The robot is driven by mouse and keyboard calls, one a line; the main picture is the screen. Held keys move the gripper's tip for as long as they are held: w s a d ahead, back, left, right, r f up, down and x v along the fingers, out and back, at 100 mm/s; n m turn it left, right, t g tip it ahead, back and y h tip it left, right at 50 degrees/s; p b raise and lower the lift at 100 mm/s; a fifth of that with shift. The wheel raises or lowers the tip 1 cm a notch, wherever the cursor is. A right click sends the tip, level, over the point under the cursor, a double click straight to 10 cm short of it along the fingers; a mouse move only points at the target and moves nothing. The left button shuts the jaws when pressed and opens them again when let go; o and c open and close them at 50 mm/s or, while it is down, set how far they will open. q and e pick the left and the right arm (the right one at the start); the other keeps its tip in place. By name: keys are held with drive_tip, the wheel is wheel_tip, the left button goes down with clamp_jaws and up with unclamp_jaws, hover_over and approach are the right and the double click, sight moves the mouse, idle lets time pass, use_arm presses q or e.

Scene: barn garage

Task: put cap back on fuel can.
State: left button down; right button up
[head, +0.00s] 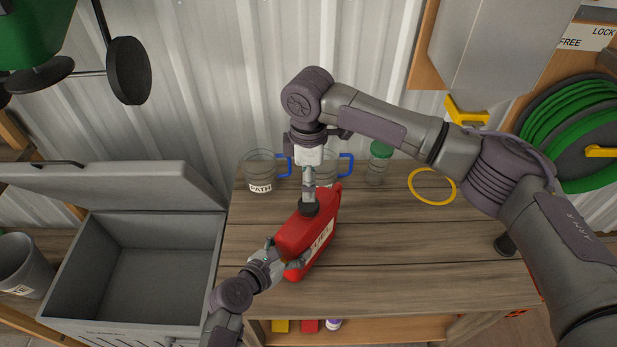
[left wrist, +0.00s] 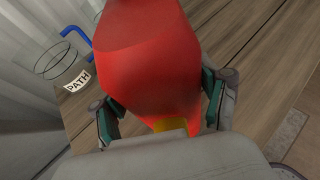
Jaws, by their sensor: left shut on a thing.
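The red fuel can (head: 292,236) stands tilted in view on the wooden workbench, with a pale label on its side. My left gripper (head: 279,262) is shut on the near end of the can. In the left wrist view its two fingers hold the red can (left wrist: 150,60) from both sides, and a yellow part shows at the can's lower edge. The black cap (head: 308,209) is at the can's top, at the far end. My right gripper (head: 309,199) points down right at the cap. Whether its fingers grip the cap, and whether the cap is seated, I cannot tell.
Behind the can are a clear jug (head: 260,172) with a label and blue handle, a second clear jug (head: 328,178), and a green-lidded jar (head: 378,165). A yellow ring (head: 432,186) lies to the right. An open grey chest (head: 145,265) stands left. The bench's right front is clear.

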sight(308, 204)
use_arm(q)
drive_tip(key=shift+s+f, duration=0.15)
drive_tip(key=shift+f, duration=0.15)
use_arm(e)
drive_tip(key=shift+f, duration=0.1)
drive_tip(key=shift+f, duration=4)
drive_tip(key=c, duration=1.2)
drive_tip(key=shift+m, duration=0.8)
drive_tip(key=o, duration=1.3)
drive_tip(key=shift+o, duration=0.2)
drive_tip(key=shift+r, duration=0.1)
